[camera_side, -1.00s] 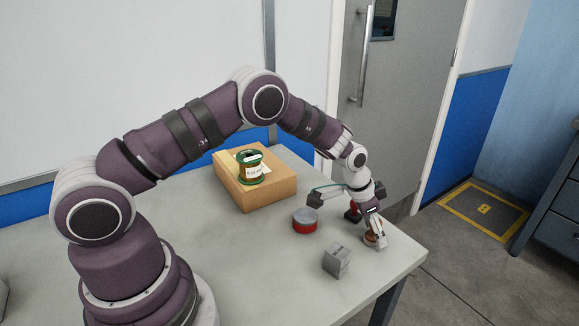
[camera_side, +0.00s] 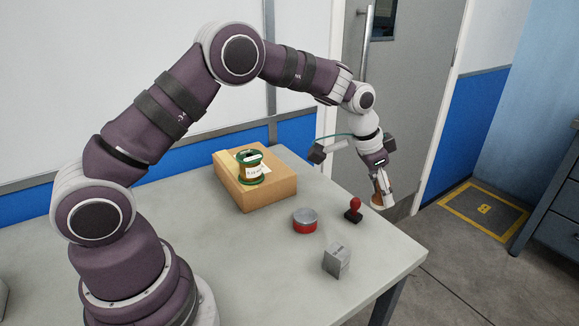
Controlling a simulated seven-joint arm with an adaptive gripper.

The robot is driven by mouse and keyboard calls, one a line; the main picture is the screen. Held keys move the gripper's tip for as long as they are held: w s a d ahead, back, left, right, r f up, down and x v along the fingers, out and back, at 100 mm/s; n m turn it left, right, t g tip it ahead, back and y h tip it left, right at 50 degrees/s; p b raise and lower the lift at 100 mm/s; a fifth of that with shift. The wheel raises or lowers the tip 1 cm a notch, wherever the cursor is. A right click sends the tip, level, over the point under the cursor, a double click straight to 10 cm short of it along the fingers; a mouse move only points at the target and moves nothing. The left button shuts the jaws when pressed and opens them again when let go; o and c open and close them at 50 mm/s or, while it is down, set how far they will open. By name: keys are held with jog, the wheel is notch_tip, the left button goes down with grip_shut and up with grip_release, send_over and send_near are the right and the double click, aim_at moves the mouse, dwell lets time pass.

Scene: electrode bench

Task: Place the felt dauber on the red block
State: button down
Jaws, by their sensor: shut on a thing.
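My gripper (camera_side: 383,200) is shut on a small brown and pale piece (camera_side: 377,200), which I take to be the felt dauber. It is held above the table near the right edge, and the fingers partly hide it. I see no plainly red block. A round, low red tin (camera_side: 305,226) with a grey top stands on the table to the left of the gripper. A grey block (camera_side: 337,260) with a dark marking on top stands nearer the front.
A stamp (camera_side: 354,211) with a red knob and black base stands just left of my gripper. A cardboard box (camera_side: 262,196) at the back holds a green-rimmed spool (camera_side: 250,168) and a paper label. The front left of the table (camera_side: 265,280) is clear.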

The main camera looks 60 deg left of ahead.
notch_tip(320, 180, up, 2)
send_over(312, 214)
jog(key=f, duration=0.2)
jog(key=s+f, duration=0.1)
jog(key=f, duration=0.4)
jog(key=shift+s+a, duration=0.2)
jog(key=shift+a, duration=0.05)
jog(key=shift+f, duration=0.45)
jog(key=shift+f, duration=0.15)
jog(key=c, duration=0.8)
grip_release()
